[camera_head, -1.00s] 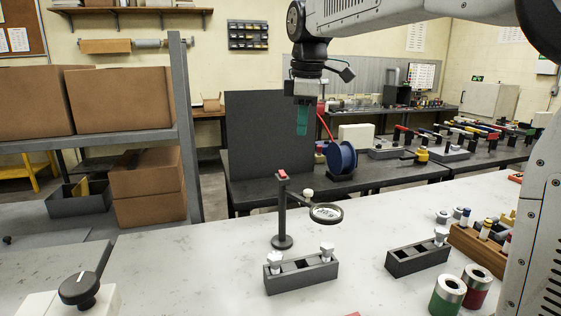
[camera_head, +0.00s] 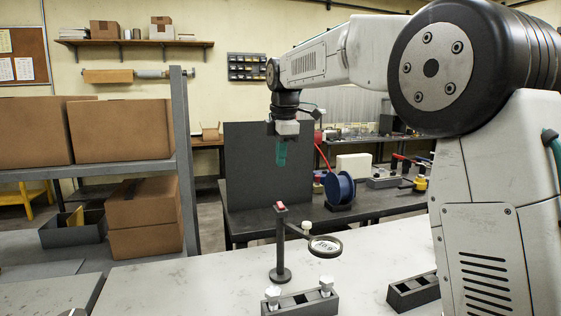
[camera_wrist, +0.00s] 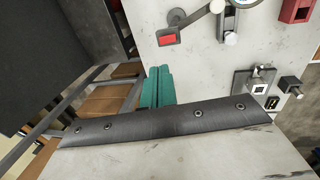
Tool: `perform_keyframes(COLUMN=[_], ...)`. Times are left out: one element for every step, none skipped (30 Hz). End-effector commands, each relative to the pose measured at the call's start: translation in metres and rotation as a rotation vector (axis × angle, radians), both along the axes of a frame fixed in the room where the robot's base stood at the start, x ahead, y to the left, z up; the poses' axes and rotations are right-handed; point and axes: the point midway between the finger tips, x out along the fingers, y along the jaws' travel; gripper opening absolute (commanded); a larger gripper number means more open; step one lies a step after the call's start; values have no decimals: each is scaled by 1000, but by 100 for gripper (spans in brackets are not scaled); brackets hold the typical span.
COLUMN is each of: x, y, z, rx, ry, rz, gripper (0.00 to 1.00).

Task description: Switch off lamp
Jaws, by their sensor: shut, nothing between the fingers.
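The lamp is a dark post (camera_head: 281,245) on a round foot, standing on the white bench. A red switch (camera_head: 279,206) sits on top of its post. A short arm carries a round head with a dark rim (camera_head: 325,247) to the right; I cannot tell whether it is lit. My gripper (camera_head: 281,153), with teal fingers, points down, shut and empty. In the head view it appears above the switch, apart from it. In the wrist view the red switch (camera_wrist: 167,39) shows just beyond the teal fingertips (camera_wrist: 157,87).
A grey block with white-topped pegs (camera_head: 300,303) stands in front of the lamp; a second grey block (camera_head: 413,292) is to its right. A dark upright panel (camera_head: 250,185) and a blue spool (camera_head: 340,189) are behind. Boxes on a shelf (camera_head: 95,176) stand left.

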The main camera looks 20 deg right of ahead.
Motion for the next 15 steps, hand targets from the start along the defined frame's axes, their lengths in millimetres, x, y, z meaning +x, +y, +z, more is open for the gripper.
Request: perform_keyframes(x=[2, 3, 4, 6, 7, 8, 10, 11, 12, 14, 15, 16, 17, 17, 18], y=[0, 0, 0, 0, 0, 0, 0, 0, 0, 0, 0, 0, 0, 0, 0], z=[-12, -18, -27, -33, -40, -48, -55, -61, -69, -74, -79, -85, -90, -94, -98], rx=[0, 0, 0, 0, 0, 0, 0, 0, 0, 0, 0, 0, 0, 0, 0], ry=[5, 4, 5, 4, 4, 4, 4, 3, 5, 4, 3, 3, 2, 2, 2], rz=[0, 0, 0, 0, -1, -1, -1, -1, -1, -1, -1, -1, -1, -1, -1], gripper=[0, 0, 0, 0, 0, 0, 0, 0, 0, 0, 0, 0, 0, 0, 0])
